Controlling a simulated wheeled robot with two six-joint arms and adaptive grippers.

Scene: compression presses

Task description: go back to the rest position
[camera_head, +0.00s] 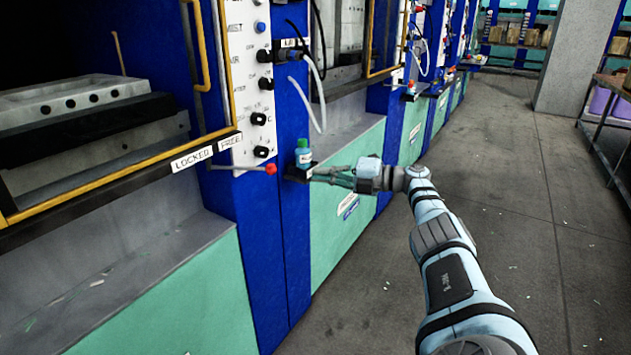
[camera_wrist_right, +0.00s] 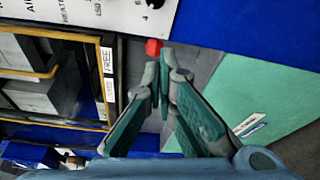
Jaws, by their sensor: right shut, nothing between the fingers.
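My right arm reaches in from the lower right in the head view. Its gripper (camera_head: 320,174) is at the front of the blue press, close to a small dark ledge (camera_head: 298,173). In the wrist view the two green-padded fingers (camera_wrist_right: 161,75) come together at their tips, with nothing between them. The red knob of a lever (camera_head: 270,168) is left of the gripper in the head view. In the wrist view the red knob (camera_wrist_right: 153,47) appears just beyond the fingertips; I cannot tell the gap. My left gripper is out of view.
A yellow-framed press opening (camera_head: 130,172) is at the left. More presses line the wall toward the back. The grey floor (camera_head: 490,215) on the right is open, up to a pillar (camera_head: 580,60).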

